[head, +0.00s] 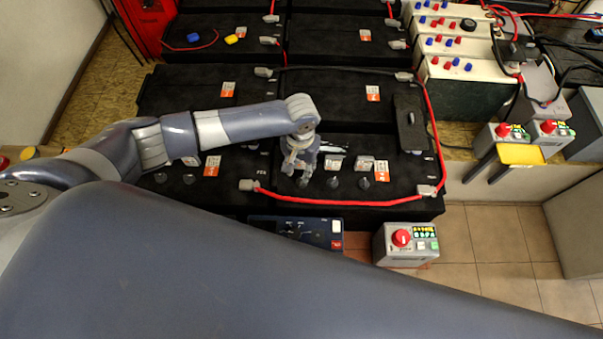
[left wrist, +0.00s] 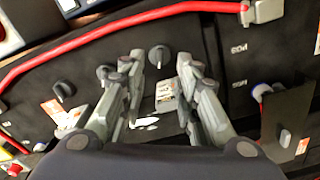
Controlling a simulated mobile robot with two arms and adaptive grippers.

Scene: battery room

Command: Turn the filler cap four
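Several dark round filler caps with raised grips stand in a row on the front black battery (head: 225,205). In the head view, caps show at the middle (head: 333,183) and to its right (head: 364,184). My left gripper (head: 300,165) hangs over the row, pointing down near the cap (head: 305,182) left of these. In the left wrist view, my left gripper (left wrist: 159,64) is open, with a cap (left wrist: 158,56) showing between and just past its fingertips. I cannot tell whether they touch it. Two more caps (left wrist: 105,71) stand to the left. My right gripper is not in view.
A red cable (head: 330,203) runs along the battery's front edge between two grey terminals. A grey box with a red knob (head: 402,238) and a dark blue panel (head: 290,230) stand in front. My large arm link fills the foreground. Bare tiled floor lies at right.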

